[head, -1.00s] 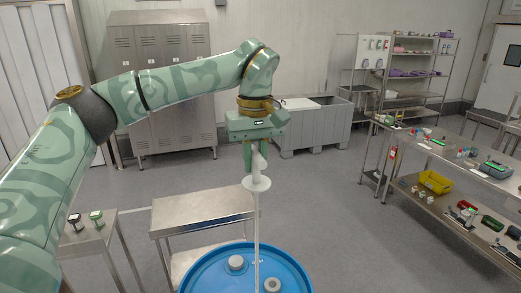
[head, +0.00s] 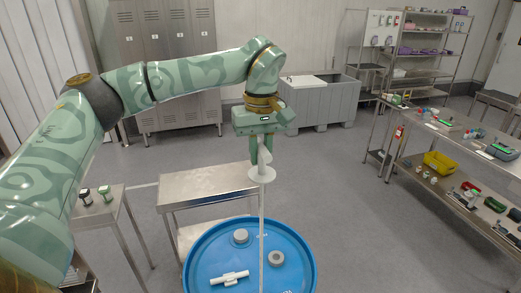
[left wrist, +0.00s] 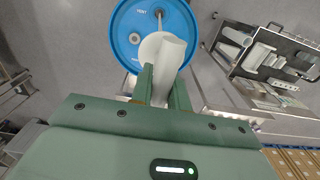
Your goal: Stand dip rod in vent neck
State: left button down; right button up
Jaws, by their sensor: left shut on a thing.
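The dip rod (head: 262,222) is a long thin white rod with a round white disc (head: 262,175) near its top. My left gripper (head: 264,158) is shut on its thick top end, and the rod hangs about upright over the blue drum (head: 306,257). In the left wrist view, the rod's handle (left wrist: 172,50) is between the fingers (left wrist: 158,90), with the drum (left wrist: 121,40) beyond. Two necks or caps are on the lid: a pale one (head: 240,237) and a ringed one (head: 276,258). The rod passes between them in the head view; its lower end is out of frame there. My right gripper is not in view.
A white T-shaped fitting (head: 230,278) lies on the drum lid. A steel table (head: 205,183) stands behind the drum, and a small stand (head: 95,210) with two small items is at left. A laden workbench (head: 460,150) is at right. The floor between is clear.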

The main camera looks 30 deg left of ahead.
pick_arm(q)
jog(key=shift+s, duration=0.1)
dwell(0.3)
dwell(0.3)
jog(key=shift+f, duration=0.1)
jog(key=b, duration=0.2)
send_over(261, 206)
jog(key=w, duration=0.1)
jog(key=shift+w+a+f, duration=0.1)
jog(key=shift+a+f, duration=0.1)
jog(key=shift+f, duration=1.85)
jog(key=shift+a+f, duration=0.2)
jog(key=shift+f, duration=1.8)
jog(key=shift+f+b, duration=1.35)
jog(key=shift+f, duration=2.55)
jog(key=shift+r, duration=0.1)
jog(key=shift+p, duration=0.55)
